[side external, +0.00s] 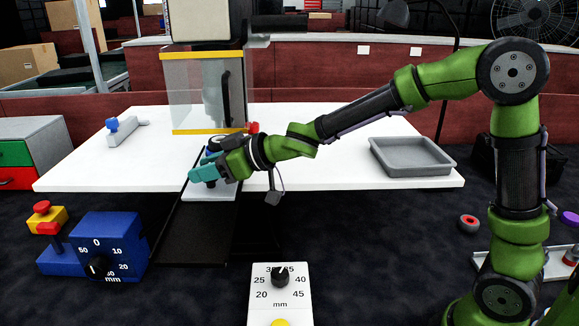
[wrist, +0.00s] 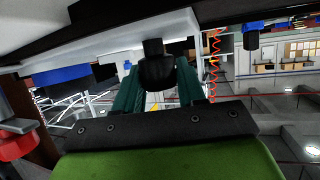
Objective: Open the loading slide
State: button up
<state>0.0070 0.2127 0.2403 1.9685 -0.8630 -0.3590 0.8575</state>
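The loading slide shows in the side view as a pale plate (side external: 208,191) at the table's front edge, above dark rails (side external: 195,235) that run towards the camera. My gripper (side external: 203,172) has teal fingers and is low over this plate, tilted down to the left. In the wrist view, a dark rounded knob (wrist: 157,72) sits between the two teal fingers of my gripper (wrist: 158,88), which press close on both sides of it. The knob hangs from the underside of a pale slab (wrist: 110,42) in that view. The side view mostly hides the knob behind the fingers.
A clear-walled machine with yellow edges (side external: 192,131) stands behind the gripper. A grey tray (side external: 411,156) lies at the table's right. A blue dial box (side external: 108,245), a red-topped button box (side external: 43,216) and a white dial panel (side external: 281,296) stand in front.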

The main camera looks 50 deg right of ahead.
grip_shut()
jog(key=shift+s, duration=0.1)
jog(key=s+a, duration=1.5)
jog(key=shift+a, duration=0.15)
jog(key=o, duration=0.7)
grip_release()
jog(key=shift+c, duration=0.2)
jog(key=shift+s, duration=0.1)
